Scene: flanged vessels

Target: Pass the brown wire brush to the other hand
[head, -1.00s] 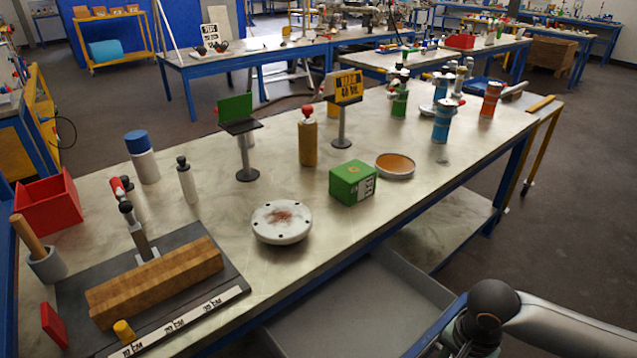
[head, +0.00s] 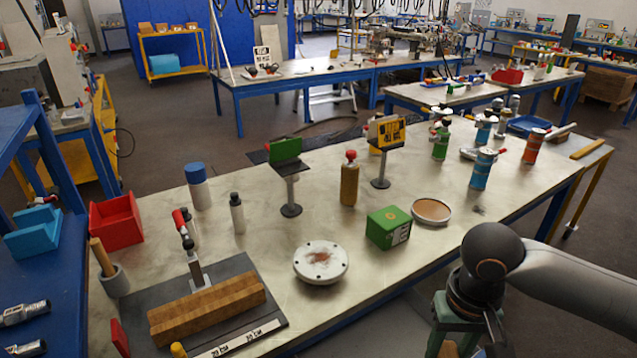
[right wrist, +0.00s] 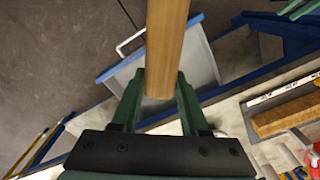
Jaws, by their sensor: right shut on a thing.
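In the right wrist view a brown wooden length, which looks like the wire brush's handle (right wrist: 166,45), runs up from between the fingers of my right gripper (right wrist: 158,88). That gripper is shut on it. The bristles are out of view. In the head view my right gripper's green body (head: 462,315) hangs at the bottom edge, right of the table's front edge; the brush does not show there. A green pronged part at the top right corner of the right wrist view may be my left gripper (right wrist: 298,9); it is cut off. The left gripper is not seen in the head view.
The table (head: 330,225) carries a round white flange (head: 320,264), a green box (head: 388,228), a brown bottle (head: 349,182), a red bin (head: 117,222) and a wooden block (head: 205,310) on a dark mat. A blue shelf (head: 40,270) stands at the left.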

